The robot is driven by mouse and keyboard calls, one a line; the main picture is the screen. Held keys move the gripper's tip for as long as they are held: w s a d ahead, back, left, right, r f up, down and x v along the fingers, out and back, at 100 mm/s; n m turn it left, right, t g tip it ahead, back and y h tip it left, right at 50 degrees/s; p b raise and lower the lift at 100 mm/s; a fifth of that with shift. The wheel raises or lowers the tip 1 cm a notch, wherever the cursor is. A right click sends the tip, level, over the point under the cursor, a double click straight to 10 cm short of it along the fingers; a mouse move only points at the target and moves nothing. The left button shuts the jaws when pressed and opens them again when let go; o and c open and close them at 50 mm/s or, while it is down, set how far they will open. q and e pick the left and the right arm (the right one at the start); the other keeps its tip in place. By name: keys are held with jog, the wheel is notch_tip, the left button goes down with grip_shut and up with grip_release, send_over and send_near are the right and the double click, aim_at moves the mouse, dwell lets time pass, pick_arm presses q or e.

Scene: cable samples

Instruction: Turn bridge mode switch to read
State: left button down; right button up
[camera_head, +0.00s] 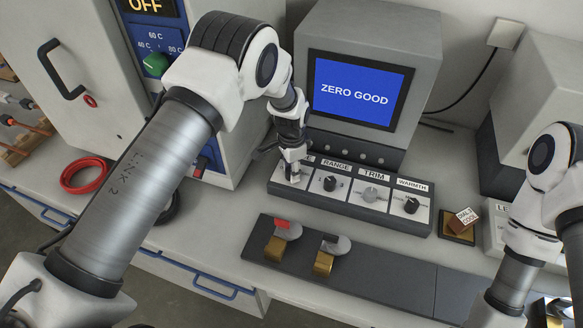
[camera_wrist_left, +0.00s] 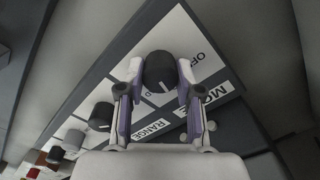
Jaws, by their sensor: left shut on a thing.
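The mode switch is the leftmost dial on the sloped dial panel (camera_head: 345,206). In the head view my left gripper (camera_head: 292,166) covers it and part of its label. In the left wrist view the switch is a dark round knob (camera_wrist_left: 158,70) with a white pointer line, beside the MODE label (camera_wrist_left: 207,97) and lettering that looks like OFF. The left gripper's two fingers (camera_wrist_left: 156,84) are closed in on either side of the knob. No READ marking is legible. The bridge's screen (camera_head: 352,92) shows ZERO GOOD on blue. My right gripper is out of view.
Range (camera_head: 329,183), trim (camera_head: 370,194) and warmth (camera_head: 411,206) dials stand to the right of the mode switch. A dark base with two clamps (camera_head: 322,262) lies in front. A coiled red cable (camera_head: 86,174) lies at left. An oven-like cabinet (camera_head: 85,75) stands behind it.

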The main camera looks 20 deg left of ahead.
pick_arm(q)
jog(key=m, duration=0.4)
jog(key=shift+s+m+p, duration=0.1)
jog(key=shift+m+p, duration=0.2)
jog(key=shift+p, duration=0.1)
jog(key=m+p, duration=0.1)
jog(key=m, duration=0.3)
jog(key=shift+f+m, duration=0.1)
jog(key=shift+m, duration=0.3)
jog(key=c, duration=0.8)
grip_release()
jog(key=shift+o, duration=0.2)
notch_tip(320, 180, up, 12)
